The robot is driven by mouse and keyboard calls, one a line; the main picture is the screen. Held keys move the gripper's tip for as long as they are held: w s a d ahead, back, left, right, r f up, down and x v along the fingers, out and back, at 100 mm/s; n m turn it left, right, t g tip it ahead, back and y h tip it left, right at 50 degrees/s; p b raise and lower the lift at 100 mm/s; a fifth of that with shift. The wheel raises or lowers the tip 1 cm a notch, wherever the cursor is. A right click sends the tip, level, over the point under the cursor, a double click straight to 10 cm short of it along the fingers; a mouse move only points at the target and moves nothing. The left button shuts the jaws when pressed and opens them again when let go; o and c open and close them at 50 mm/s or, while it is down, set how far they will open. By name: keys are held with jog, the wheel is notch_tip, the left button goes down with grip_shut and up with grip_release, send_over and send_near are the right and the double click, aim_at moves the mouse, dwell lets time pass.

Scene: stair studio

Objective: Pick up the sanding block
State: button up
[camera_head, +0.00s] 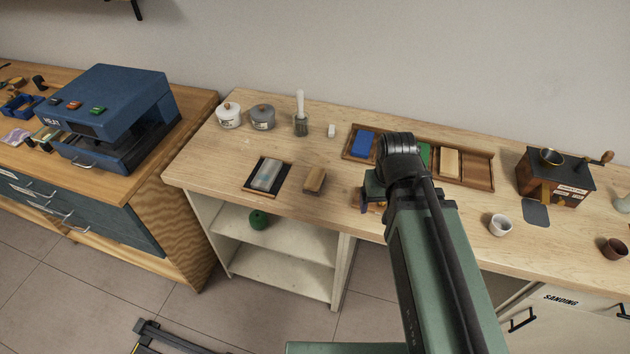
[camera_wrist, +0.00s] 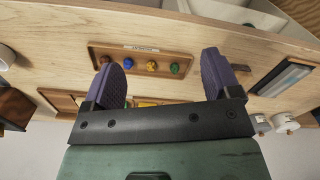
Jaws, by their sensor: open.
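A small tan block with a darker underside (camera_head: 314,180), which looks like the sanding block, lies on the wooden bench near its front edge, right of a black tray. My gripper (camera_head: 374,186) is to the right of this block, above the bench, mostly hidden by my arm. In the wrist view my gripper (camera_wrist: 160,62) is open, its two purple fingers wide apart with nothing held between them. A thing beside the right finger, partly hidden by it, may be the block; I cannot tell.
The black tray (camera_head: 250,187) holds a pale stone. A wooden tray (camera_head: 482,173) behind holds coloured blocks. In the wrist view a shallow tray (camera_wrist: 112,51) with several coloured knobs lies beyond my fingers. Two lidded pots, a cup (camera_head: 500,225) and a grinder (camera_head: 556,180) stand around.

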jog(key=w+a, duration=1.4)
jog(key=m, duration=0.2)
send_near(315, 177)
jog(key=w+a, duration=0.1)
jog(key=shift+m, duration=0.9)
jog(key=f+b, duration=0.3)
jog(key=b, duration=0.1)
jog(key=f+b, duration=0.3)
jog(key=f, duration=0.1)
jog(key=d+f+b, duration=0.1)
jog(key=f+b, duration=0.3)
jog(key=shift+s+b, duration=0.3)
jog(key=shift+s, duration=0.1)
jog(key=shift+r, duration=0.25)
jog(key=c, duration=1.1)
notch_tip(315, 177, up, 20)
jog(key=p, duration=2)
jog(key=shift+p, duration=0.3)
